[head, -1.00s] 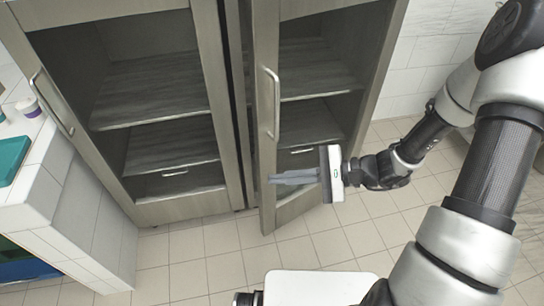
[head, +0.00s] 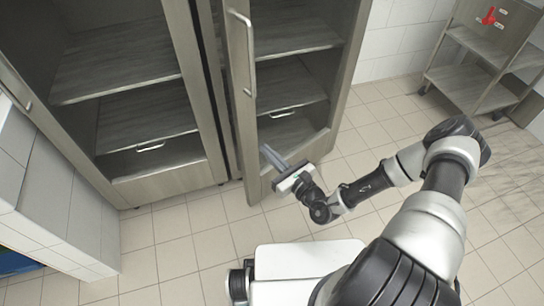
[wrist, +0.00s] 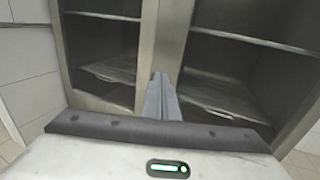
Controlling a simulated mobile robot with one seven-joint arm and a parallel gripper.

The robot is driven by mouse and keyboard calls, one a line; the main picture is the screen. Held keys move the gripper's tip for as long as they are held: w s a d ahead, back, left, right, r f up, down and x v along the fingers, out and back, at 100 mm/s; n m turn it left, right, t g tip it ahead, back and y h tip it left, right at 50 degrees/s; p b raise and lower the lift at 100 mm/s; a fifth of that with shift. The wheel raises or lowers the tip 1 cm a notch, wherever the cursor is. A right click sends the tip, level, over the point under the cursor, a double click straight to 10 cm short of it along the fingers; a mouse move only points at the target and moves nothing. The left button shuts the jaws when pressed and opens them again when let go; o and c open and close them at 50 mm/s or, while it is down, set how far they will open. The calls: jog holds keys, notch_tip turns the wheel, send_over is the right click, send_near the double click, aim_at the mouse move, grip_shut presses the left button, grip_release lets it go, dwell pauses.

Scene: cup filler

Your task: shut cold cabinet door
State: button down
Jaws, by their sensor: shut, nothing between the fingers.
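A tall grey cabinet with a handled door (head: 236,110) stands at the centre of the head view. The door stands open at an angle, with its long handle (head: 243,50) on its left edge. Shelves (head: 290,85) show behind it. My gripper (head: 267,151) is shut and empty, low down near the lower part of the door. In the wrist view the closed fingers (wrist: 161,98) point toward a cabinet upright. I cannot tell whether they touch the door.
A second cabinet (head: 165,180) with shelves stands to the left. A white-tiled counter (head: 60,190) is at far left. A shelf rack (head: 475,75) with a red item (head: 489,16) stands at the upper right. The tiled floor between is clear.

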aim_at(245, 129)
jog(key=b+x, duration=0.1)
jog(key=x, duration=0.8)
jog(key=shift+w+a+b, duration=0.1)
jog(key=shift+b, duration=0.3)
